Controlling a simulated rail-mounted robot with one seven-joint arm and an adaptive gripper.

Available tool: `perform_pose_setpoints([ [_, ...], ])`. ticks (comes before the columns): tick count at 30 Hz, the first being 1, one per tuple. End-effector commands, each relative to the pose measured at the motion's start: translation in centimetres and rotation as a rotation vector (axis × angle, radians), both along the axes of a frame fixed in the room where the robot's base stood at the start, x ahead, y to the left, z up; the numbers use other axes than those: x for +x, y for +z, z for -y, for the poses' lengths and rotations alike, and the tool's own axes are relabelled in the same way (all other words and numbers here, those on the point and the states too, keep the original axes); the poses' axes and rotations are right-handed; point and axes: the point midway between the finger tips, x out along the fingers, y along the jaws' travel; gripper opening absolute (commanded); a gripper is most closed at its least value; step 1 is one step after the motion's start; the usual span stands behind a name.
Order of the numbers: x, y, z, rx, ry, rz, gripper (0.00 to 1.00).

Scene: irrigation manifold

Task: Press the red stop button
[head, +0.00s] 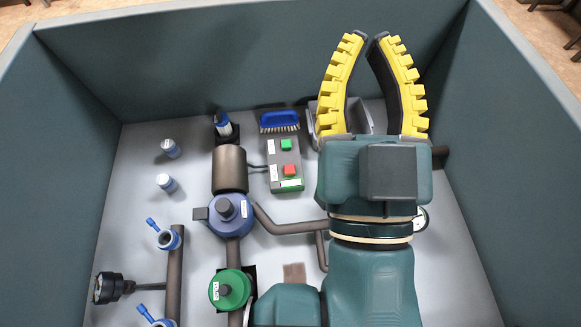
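The red stop button (290,170) sits on a grey control box (275,178) in the middle of the enclosure, below a green button (286,144) on the same box. Small white labels are beside the buttons. My gripper (368,40) is raised to the right of the box and apart from it, with its yellow ribbed fingers pointing to the back wall. The fingers are wide apart at their base and curve close together at the tips. Nothing shows between them. Whether the tips touch is unclear. The red button is in plain view.
A blue brush (280,121) lies behind the control box. Left of it stand a brown cylinder (230,168), a blue-capped fitting (231,214) and pipes. A green-capped fitting (230,290) and a black torch (109,287) are nearer. A grey bin, partly hidden, is behind my gripper. High walls surround everything.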

Motion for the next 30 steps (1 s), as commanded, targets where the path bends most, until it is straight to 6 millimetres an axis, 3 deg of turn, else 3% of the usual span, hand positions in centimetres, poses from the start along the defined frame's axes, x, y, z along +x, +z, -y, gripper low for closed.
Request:
perform_pose_setpoints([
  [4,0.0,1.1,0.0,0.0,0.0,-0.001,0.0],
  [8,0.0,5.0,0.0,0.0,0.0,0.0,0.0],
  [18,0.0,21.5,0.0,0.0,0.0,0.002,0.0],
  [21,0.0,24.6,0.0,0.0,0.0,0.002,0.0],
  [24,0.0,25.7,0.0,0.0,0.0,0.001,0.0],
  [30,0.0,24.9,0.0,0.0,0.0,-0.002,0.0],
])
